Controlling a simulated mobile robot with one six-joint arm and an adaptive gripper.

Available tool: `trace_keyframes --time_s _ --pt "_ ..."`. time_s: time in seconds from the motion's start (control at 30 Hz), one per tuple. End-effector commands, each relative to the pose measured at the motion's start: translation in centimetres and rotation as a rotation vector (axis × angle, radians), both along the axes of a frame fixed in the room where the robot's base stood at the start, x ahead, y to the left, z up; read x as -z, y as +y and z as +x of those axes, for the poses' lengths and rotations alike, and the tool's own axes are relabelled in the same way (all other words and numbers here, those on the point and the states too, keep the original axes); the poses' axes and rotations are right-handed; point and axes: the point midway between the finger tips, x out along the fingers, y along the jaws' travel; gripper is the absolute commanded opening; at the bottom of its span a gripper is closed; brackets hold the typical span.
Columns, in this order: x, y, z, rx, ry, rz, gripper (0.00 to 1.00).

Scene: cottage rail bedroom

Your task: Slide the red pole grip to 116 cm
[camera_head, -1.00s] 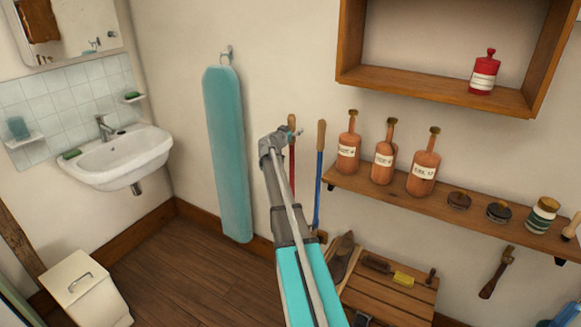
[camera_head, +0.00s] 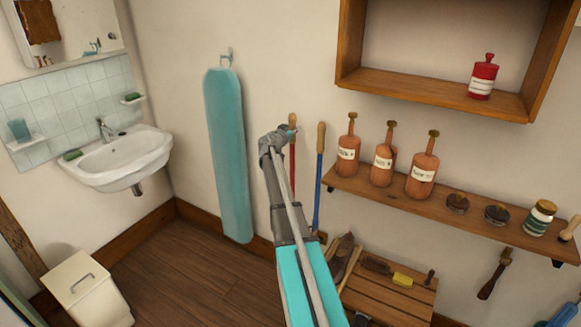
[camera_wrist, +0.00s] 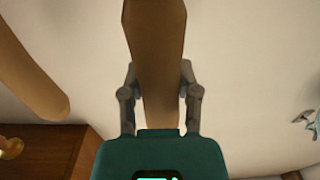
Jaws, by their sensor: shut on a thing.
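The red pole (camera_head: 292,160) stands upright against the wall, with a tan wooden grip (camera_head: 292,118) on top. My gripper (camera_head: 290,134) is at the upper part of this pole in the head view, and my arm hides part of it. In the wrist view, my gripper (camera_wrist: 160,95) is shut on the brown wooden grip (camera_wrist: 157,50), one finger on each side. No height scale or reading is legible.
A blue pole (camera_head: 318,180) with a wooden grip stands close on the right; a similar grip (camera_wrist: 35,75) shows in the wrist view. A teal ironing board (camera_head: 229,155) hangs left. A bottle shelf (camera_head: 400,198) is right, with a slatted wooden stand (camera_head: 385,298) below.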

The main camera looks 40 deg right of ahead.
Motion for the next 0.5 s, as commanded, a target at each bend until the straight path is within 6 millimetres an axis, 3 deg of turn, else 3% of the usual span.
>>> trace_keyframes --time_s 0.5 --pt "-2.1 0.0 0.0 0.000 0.001 -0.001 0.07"
